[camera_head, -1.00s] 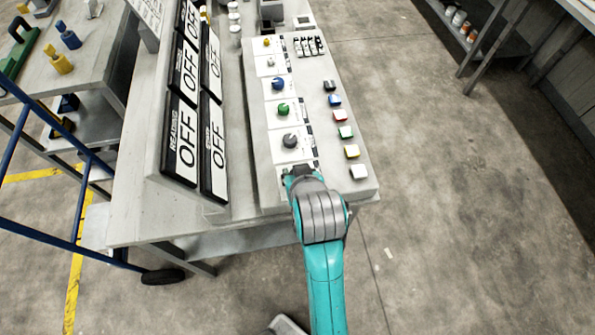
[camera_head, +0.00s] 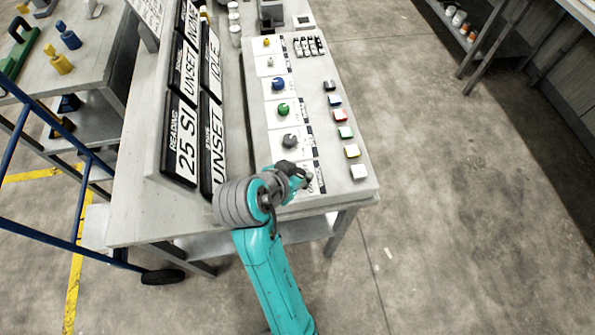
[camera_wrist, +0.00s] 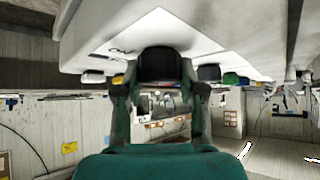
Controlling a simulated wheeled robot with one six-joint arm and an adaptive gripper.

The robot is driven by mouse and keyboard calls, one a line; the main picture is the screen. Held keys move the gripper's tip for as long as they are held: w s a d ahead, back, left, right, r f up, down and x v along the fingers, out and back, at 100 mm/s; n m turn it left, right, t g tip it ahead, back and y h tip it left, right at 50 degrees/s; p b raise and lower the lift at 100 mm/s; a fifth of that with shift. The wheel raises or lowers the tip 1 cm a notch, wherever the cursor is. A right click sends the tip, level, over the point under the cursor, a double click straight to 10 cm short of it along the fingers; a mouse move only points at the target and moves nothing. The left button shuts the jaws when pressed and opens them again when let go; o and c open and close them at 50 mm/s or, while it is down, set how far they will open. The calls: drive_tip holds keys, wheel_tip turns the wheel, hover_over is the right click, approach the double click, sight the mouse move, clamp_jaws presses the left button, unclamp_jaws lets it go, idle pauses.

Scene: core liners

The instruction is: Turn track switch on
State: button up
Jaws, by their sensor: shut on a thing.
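The control panel (camera_head: 352,190) is a light grey sloped box with a column of knobs on white label plates. My gripper (camera_head: 305,180) is at its near end, over the nearest label plate, and mostly hides the switch there. In the wrist view my gripper (camera_wrist: 160,88) is shut on a dark switch knob (camera_wrist: 160,64) that sits against the white plate. The label is too small to read, so I cannot tell its name or exact angle. The sign boards left of the panel include one reading "25 SI" (camera_head: 186,145) and one reading "UNSET" (camera_head: 216,150).
Grey (camera_head: 290,139), green (camera_head: 283,108) and blue (camera_head: 278,84) knobs stand farther up the panel. Several coloured buttons, including a white one (camera_head: 359,171), line its right side. A blue cart frame (camera_head: 45,115) stands at the left. The floor at the right (camera_head: 450,200) is clear.

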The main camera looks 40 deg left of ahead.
sight(298, 174)
drive_tip(key=shift+m+h, duration=0.3)
drive_tip(key=o, duration=1.1)
drive_tip(key=shift+o, duration=0.2)
wheel_tip(298, 174, up, 10)
idle(0.4)
